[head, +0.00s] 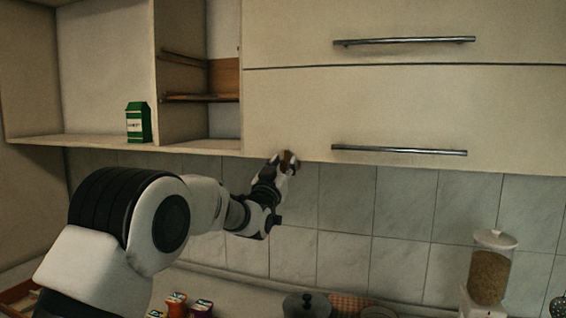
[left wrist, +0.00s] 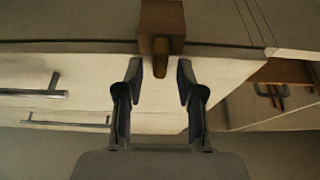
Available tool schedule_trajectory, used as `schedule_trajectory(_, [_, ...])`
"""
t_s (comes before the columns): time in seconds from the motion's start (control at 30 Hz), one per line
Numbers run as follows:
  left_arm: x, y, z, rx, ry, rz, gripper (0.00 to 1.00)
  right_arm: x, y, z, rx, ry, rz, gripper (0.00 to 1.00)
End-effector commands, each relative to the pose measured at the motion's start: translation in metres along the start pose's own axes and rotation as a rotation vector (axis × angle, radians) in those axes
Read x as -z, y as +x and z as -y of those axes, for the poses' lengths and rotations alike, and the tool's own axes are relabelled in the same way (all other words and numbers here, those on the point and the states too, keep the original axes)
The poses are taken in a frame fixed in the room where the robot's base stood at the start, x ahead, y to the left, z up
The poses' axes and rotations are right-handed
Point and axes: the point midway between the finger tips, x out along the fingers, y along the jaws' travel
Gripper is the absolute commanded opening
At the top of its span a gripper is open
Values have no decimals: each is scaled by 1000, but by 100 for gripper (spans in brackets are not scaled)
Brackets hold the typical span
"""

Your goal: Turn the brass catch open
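The brass catch (head: 287,156) is a small brown piece at the lower edge of the pale upper cabinet (head: 290,110). In the left wrist view the catch has a brown block and a rounded brass lever (left wrist: 162,58). My left gripper (head: 283,162) is raised to it from below. In the left wrist view my left gripper (left wrist: 161,72) is open, with the lever between its fingertips. A gap shows on both sides of the lever, so the fingers look apart from it. My right gripper is not in view.
Two bar handles (head: 400,150) sit on the cabinet fronts to the right. A green carton (head: 138,122) stands on the open shelf at left. Below are a lidded pot (head: 307,305), small boxes (head: 176,304) and a grain dispenser (head: 490,270). The tiled wall between is clear.

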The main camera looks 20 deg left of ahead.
Motion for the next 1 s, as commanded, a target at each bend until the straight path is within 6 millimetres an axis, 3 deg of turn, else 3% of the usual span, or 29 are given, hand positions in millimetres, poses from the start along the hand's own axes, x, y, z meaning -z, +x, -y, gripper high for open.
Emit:
schedule_trajectory(0.03, [0, 0, 0, 0, 0, 0, 30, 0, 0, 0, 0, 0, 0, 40])
schedule_trajectory(0.1, [0, 0, 0, 0, 0, 0, 6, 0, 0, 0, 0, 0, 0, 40])
schedule_trajectory(0.13, [0, 0, 0, 0, 0, 0, 0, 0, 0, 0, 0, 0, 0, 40])
schedule_trajectory(0.63, [-3, -1, 0, -19, 48, 2, 0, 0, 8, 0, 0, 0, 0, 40])
schedule_trajectory(1.0, [-5, -2, -2, -114, 278, 2, 0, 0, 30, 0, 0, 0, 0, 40])
